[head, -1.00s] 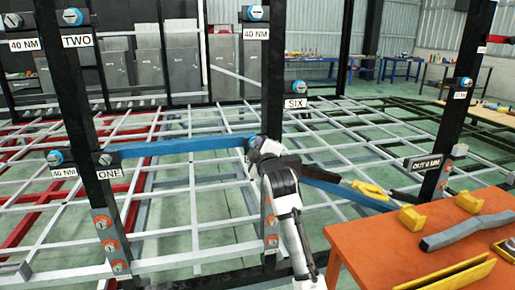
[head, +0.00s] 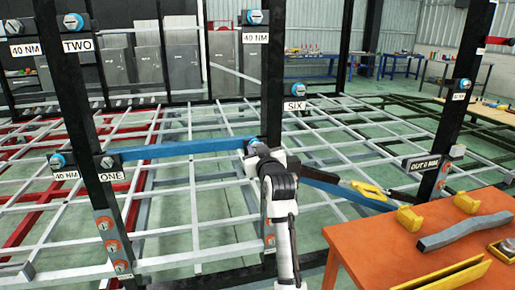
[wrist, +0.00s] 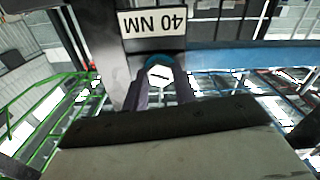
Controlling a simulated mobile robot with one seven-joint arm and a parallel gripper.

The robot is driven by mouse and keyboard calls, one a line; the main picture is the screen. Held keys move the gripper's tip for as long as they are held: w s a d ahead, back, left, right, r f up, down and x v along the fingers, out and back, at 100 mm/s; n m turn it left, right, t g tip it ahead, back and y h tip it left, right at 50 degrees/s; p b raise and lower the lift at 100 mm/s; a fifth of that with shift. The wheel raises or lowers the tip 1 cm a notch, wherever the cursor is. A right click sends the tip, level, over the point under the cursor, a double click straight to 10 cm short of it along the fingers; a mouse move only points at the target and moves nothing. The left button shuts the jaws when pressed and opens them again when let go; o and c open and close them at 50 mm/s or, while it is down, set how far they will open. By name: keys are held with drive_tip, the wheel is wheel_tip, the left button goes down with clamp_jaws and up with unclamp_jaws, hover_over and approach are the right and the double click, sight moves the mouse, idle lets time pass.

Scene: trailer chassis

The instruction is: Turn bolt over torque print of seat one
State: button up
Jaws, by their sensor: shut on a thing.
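In the wrist view, a bolt (wrist: 160,74) with a pale slotted hex head and a blue collar sits below an upside-down "40 NM" plate (wrist: 153,22). My gripper (wrist: 161,88) is shut on this bolt, with a finger on either side. In the head view, my gripper (head: 255,148) is at the middle black post, at the right end of a blue bar (head: 185,147); my wrist hides the bolt there. The "ONE" plate (head: 111,176) is on the left post, beside another blue-collared bolt (head: 57,161) and its "40 NM" plate (head: 65,176).
Other blue-collared bolts sit higher on the left post (head: 73,22) and middle post (head: 254,17). An orange table (head: 365,250) with yellow blocks and a grey bar stands close at right. A white lattice frame (head: 190,205) fills the floor behind.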

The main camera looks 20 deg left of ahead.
drive_tip(key=m+p, duration=0.1)
drive_tip(key=m, duration=0.2)
drive_tip(key=shift+a+f+m, duration=0.1)
drive_tip(key=shift+f+m, duration=0.05)
drive_tip(key=shift+m, duration=0.25)
drive_tip(key=shift+c, duration=0.2)
drive_tip(key=shift+m+p, duration=0.85)
drive_tip(key=shift+m, duration=1.05)
drive_tip(key=o, duration=1)
drive_tip(key=shift+s, duration=0.1)
drive_tip(key=b+v, duration=0.4)
drive_tip(key=v, duration=0.9)
drive_tip(key=shift+s+d, duration=0.25)
drive_tip(key=shift+d, duration=0.15)
